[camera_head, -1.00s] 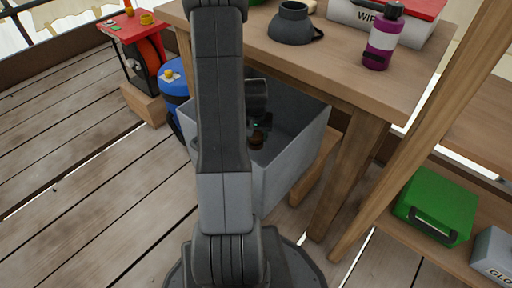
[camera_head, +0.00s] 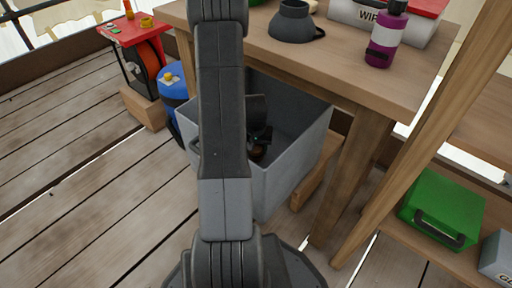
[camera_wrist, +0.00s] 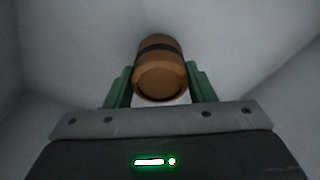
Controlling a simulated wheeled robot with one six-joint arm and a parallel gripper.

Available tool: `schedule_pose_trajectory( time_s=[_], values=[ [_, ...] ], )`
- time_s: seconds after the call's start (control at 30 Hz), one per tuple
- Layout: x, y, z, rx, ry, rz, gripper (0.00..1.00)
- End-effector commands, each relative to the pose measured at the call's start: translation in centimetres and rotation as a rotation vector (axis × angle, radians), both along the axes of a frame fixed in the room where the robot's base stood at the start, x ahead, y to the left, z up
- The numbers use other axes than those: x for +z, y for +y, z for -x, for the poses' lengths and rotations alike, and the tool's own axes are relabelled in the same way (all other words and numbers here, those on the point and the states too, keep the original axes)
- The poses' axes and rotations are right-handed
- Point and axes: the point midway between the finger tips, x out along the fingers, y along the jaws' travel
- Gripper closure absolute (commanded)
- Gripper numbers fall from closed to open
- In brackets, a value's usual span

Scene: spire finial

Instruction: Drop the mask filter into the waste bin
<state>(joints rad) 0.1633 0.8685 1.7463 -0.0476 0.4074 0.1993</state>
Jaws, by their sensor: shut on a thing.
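The mask filter (camera_wrist: 160,72) is a brown-orange cylinder with a dark band, seen in the wrist view between the green fingers of my gripper (camera_wrist: 160,88). My gripper is shut on it. In the head view my gripper (camera_head: 258,150) is down inside the grey waste bin (camera_head: 285,172), below its rim, and my arm hides part of it. A small brown bit of the filter shows there at the fingers. In the wrist view the pale grey inside of the bin (camera_wrist: 60,60) surrounds the filter.
A wooden table (camera_head: 400,88) stands right behind the bin, with a dark mask-like piece (camera_head: 292,26) and a purple bottle (camera_head: 385,40) on it. A blue drum (camera_head: 174,88) is left of the bin. A green case (camera_head: 442,205) lies at the right.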

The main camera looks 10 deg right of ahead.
Motion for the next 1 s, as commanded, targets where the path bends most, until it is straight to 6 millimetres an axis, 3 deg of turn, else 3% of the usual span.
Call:
schedule_pose_trajectory(
  time_s=[0.07, 0.1, 0.2, 0.5, 0.67, 1.0],
  values=[
    [0.0, 0.0, 0.0, 0.0, 0.0, 0.0, 0.73],
    [0.0, 0.0, 0.0, 0.0, 0.0, 0.0, 0.49],
    [0.0, 0.0, 0.0, 0.0, 0.0, 0.0, 0.29],
    [0.1, 0.0, 0.0, 0.0, 0.0, 0.0, 0.29],
    [1.3, 0.0, 0.0, 0.0, 0.0, 0.0, 0.29],
    [8.8, 0.3, 0.7, 0.0, -0.004, 0.0, 0.29]
  ],
)
